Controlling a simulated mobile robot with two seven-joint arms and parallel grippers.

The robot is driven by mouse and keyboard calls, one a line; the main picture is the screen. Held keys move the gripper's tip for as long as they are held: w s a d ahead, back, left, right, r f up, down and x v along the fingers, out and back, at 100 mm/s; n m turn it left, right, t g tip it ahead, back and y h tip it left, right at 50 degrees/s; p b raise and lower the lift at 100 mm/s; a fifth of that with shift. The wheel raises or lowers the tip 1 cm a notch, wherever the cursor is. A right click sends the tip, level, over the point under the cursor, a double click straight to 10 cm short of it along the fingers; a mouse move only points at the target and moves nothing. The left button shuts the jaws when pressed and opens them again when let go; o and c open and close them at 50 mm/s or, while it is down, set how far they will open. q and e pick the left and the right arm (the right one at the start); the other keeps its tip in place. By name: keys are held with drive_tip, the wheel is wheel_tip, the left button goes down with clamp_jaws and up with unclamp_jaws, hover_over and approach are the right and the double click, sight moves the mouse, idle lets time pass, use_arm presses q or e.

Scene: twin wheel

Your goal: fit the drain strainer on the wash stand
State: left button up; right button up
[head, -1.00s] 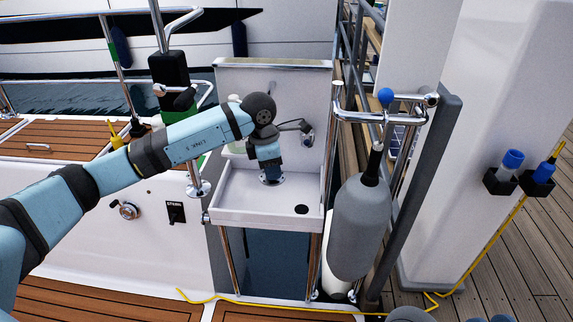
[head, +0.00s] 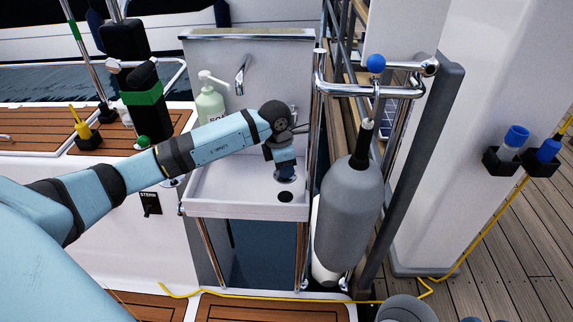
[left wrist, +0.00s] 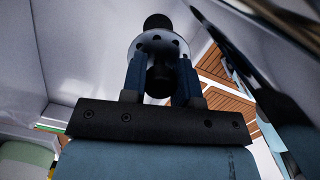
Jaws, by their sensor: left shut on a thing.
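My left gripper (head: 286,171) points down over the basin, just behind the hole in the picture. It is shut on the drain strainer (head: 289,180), a small shiny disc. In the left wrist view, the strainer (left wrist: 142,43) shows small holes, and its dark knob sits between the fingers (left wrist: 160,72). A dark round patch, apparently the hole (left wrist: 157,21), lies just past its rim.
A soap bottle (head: 210,103) and a tap (head: 241,75) are at the back of the basin. A grey fender (head: 349,222) hangs under a chrome rail (head: 340,90) just to the right. A yellow cord (head: 240,295) lies along the deck in front.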

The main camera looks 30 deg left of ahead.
sight(287, 197)
use_arm(q)
drive_tip(key=shift+r, duration=0.1)
drive_tip(key=shift+f, duration=0.35)
wheel_tip(287, 197, down, 3)
drive_tip(key=shift+f+b, duration=0.1)
drive_tip(key=shift+b, duration=1)
drive_tip(key=shift+f+b, duration=1.2)
drive_tip(key=shift+f, duration=1.05)
use_arm(e)
drive_tip(key=shift+w+a+f+g, duration=0.15)
drive_tip(key=shift+f+g, duration=0.2)
drive_tip(key=shift+f, duration=0.55)
drive_tip(key=shift+s+a+f+g, duration=0.1)
drive_tip(key=shift+f+g, duration=0.2)
drive_tip(key=shift+f, duration=0.55)
drive_tip(key=shift+w+a+f+g, duration=0.15)
drive_tip(key=shift+f+g, duration=0.2)
drive_tip(key=shift+f, duration=0.55)
use_arm(q)
drive_tip(key=shift+f, duration=0.4)
use_arm(e)
drive_tip(key=shift+f+n, duration=0.1)
drive_tip(key=shift+n, duration=0.2)
use_arm(q)
drive_tip(key=o, duration=1.4)
